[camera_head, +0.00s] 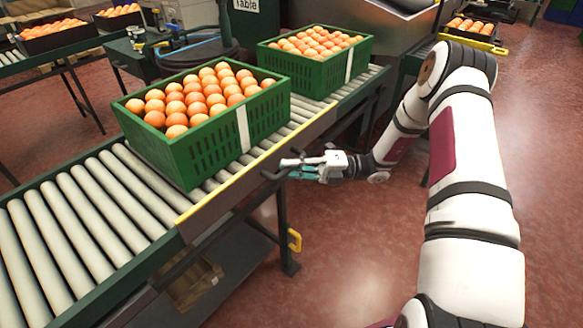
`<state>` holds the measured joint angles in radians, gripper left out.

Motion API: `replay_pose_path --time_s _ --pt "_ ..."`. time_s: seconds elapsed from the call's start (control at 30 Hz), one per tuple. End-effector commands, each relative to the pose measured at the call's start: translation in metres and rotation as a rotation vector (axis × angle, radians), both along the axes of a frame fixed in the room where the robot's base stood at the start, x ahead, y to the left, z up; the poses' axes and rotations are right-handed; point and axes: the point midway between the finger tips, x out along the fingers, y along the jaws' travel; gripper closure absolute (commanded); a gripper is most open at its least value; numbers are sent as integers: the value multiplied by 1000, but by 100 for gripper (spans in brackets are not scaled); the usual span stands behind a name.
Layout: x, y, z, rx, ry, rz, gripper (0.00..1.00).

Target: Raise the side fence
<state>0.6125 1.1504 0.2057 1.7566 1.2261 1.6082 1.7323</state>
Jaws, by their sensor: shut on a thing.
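The side fence (215,199) is a yellow-edged panel along the near side of the roller conveyor (75,208). Its yellow top edge runs beside the front green crate and sits low, about level with the rollers. A dark handle (268,176) sticks out from the fence's outer face. My gripper (286,169) reaches in from the right, outside the conveyor, and is shut on the handle. The exact finger contact is small and hard to make out.
A green crate of oranges (180,160) stands on the rollers just behind the fence. A second green crate (295,68) stands farther along. A yellow lever (295,240) hangs below near a table leg. The red floor at right is clear.

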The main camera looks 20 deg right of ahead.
Motion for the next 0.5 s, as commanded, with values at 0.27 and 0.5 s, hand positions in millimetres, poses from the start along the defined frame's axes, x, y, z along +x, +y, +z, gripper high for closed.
replay_pose_path --time_s 0.27,0.5 --pt "0 0 31 2 0 -1 100" --pt "0 0 33 7 -1 0 100"
